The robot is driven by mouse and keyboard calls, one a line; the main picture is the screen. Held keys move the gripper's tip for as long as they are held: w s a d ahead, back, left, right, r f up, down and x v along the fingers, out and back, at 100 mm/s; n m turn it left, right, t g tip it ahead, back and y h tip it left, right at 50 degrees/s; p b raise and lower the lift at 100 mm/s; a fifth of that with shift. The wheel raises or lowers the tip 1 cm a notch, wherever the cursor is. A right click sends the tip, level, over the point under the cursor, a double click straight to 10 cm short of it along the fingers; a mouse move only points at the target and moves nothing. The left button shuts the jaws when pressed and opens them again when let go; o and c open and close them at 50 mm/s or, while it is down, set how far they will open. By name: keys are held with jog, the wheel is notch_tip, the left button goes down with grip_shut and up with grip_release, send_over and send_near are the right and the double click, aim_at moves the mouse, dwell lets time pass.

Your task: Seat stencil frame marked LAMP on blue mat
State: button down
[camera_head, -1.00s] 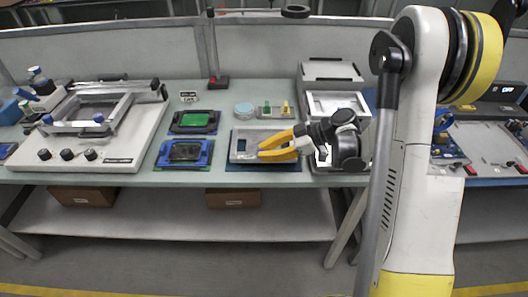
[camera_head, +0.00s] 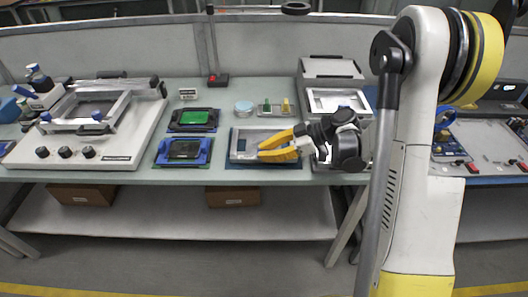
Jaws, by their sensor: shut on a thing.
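A silver stencil frame (camera_head: 239,143) with a dark bluish window lies over the blue mat (camera_head: 233,164) near the bench's front edge. Any LAMP marking is too small to read. My gripper (camera_head: 262,149), with yellow fingers, reaches in from the right and is shut on the frame's right part. The fingers hide that part of the frame. The mat shows as a thin dark blue border around the frame. I cannot tell whether the frame rests fully flat on it.
A stencil printer (camera_head: 92,120) stands farther left. More silver frames (camera_head: 335,98) are at right behind my gripper. A pale blue round tub (camera_head: 244,107) and a small tray (camera_head: 277,109) stand behind the mat.

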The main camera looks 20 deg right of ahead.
dwell(0.3)
jog(key=c, duration=1.5)
grip_release()
jog(key=shift+c, duration=0.5)
jog(key=shift+c, duration=1.3)
jog(key=shift+r, duration=0.1)
jog(key=shift+r+p, duration=2.3)
jog(key=shift+r, duration=1.1)
